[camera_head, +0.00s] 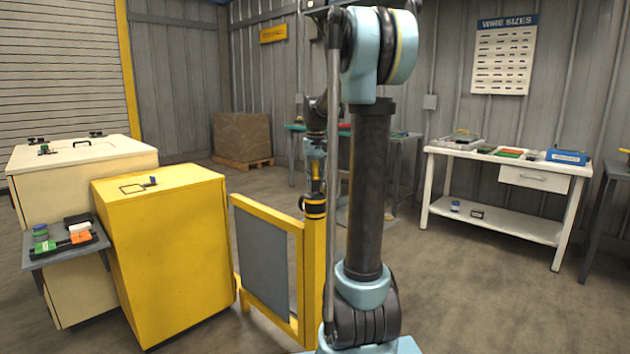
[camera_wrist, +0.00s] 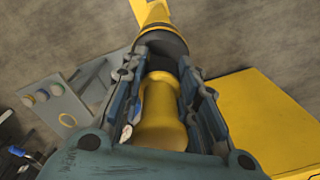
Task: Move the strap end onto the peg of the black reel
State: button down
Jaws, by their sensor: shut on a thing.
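Beyond that piece is a dark collar with a yellow band (camera_wrist: 160,45). A black-and-yellow banded part (camera_head: 315,207) shows below my gripper in the head view. I cannot make out the strap end, the black reel or its peg for certain. A small dark-blue fitting (camera_head: 152,182) stands on the yellow cabinet.
The yellow cabinet (camera_head: 165,255) and a cream cabinet (camera_head: 80,155) stand at left. A grey shelf (camera_head: 35,262) there carries several small items. A yellow-framed gate (camera_head: 266,262) stands beside my arm. A white workbench (camera_head: 490,165) is at right.

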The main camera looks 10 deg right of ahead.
jog(key=shift+w+f, duration=0.1)
jog(key=shift+f, duration=0.35)
dwell(0.7)
jog(key=c, duration=1.2)
grip_release()
